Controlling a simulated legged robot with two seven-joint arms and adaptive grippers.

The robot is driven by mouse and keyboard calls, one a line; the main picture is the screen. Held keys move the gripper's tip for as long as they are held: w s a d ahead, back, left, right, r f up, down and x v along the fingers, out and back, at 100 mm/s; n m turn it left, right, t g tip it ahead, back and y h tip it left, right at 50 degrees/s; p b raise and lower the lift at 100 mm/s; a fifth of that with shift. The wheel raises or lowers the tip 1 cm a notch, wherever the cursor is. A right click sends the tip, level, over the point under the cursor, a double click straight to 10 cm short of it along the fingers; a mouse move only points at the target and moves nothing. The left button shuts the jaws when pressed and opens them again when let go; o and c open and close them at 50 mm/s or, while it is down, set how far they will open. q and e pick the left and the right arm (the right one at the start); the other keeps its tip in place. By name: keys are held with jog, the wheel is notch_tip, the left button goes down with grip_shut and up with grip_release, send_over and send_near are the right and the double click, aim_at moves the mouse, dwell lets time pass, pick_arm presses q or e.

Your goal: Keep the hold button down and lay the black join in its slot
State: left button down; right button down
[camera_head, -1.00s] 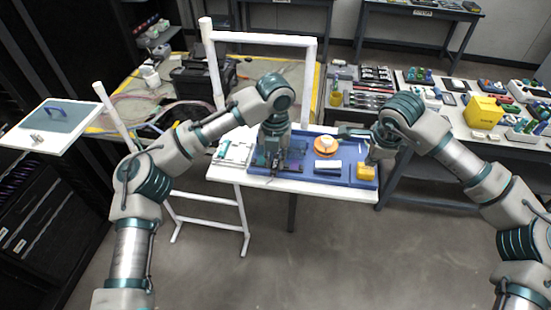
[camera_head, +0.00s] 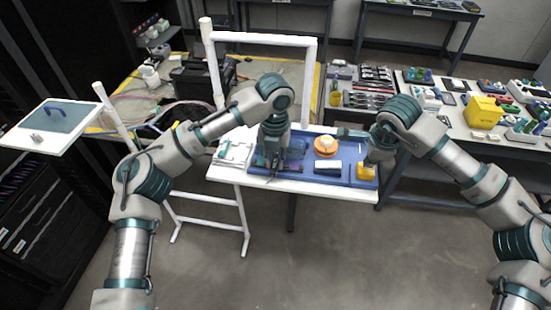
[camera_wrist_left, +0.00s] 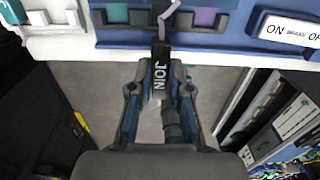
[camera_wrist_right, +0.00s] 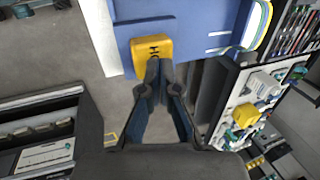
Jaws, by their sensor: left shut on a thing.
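My left gripper (camera_head: 272,166) is shut on the black join (camera_wrist_left: 160,75), a dark bar with white JOIN lettering. In the left wrist view the join is upright between the fingers, its upper end over the front edge of the blue tray (camera_wrist_left: 215,43). A pale thin strand (camera_wrist_left: 168,10) meets its top. I cannot make out the slot. My right gripper (camera_wrist_right: 153,68) has its fingertips together at the near edge of the yellow hold button (camera_wrist_right: 147,48), partly covering its lettering. Whether the button is pressed down is unclear. The button also shows in the head view (camera_head: 366,173).
The tray lies on a white table (camera_head: 225,172). It also carries an orange-and-white round item (camera_head: 326,146) and a white ON/OFF block (camera_wrist_left: 290,32). A white frame (camera_head: 262,38) stands behind. Side tables with tools stand at the right.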

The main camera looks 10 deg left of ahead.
aim_at(367, 169)
jog(key=shift+f, duration=1.75)
pick_arm(q)
jog(key=shift+w+f, duration=0.2)
jog(key=shift+w, duration=1.65)
jog(key=shift+w+f, duration=0.2)
jog(key=shift+w, duration=1.6)
jog(key=shift+f, duration=0.2)
jog(key=shift+f, duration=0.75)
jog(key=shift+f, duration=0.75)
jog(key=c, duration=1)
grip_release()
jog(key=shift+r, duration=0.25)
jog(key=shift+c, duration=0.4)
jog(key=shift+r, duration=0.65)
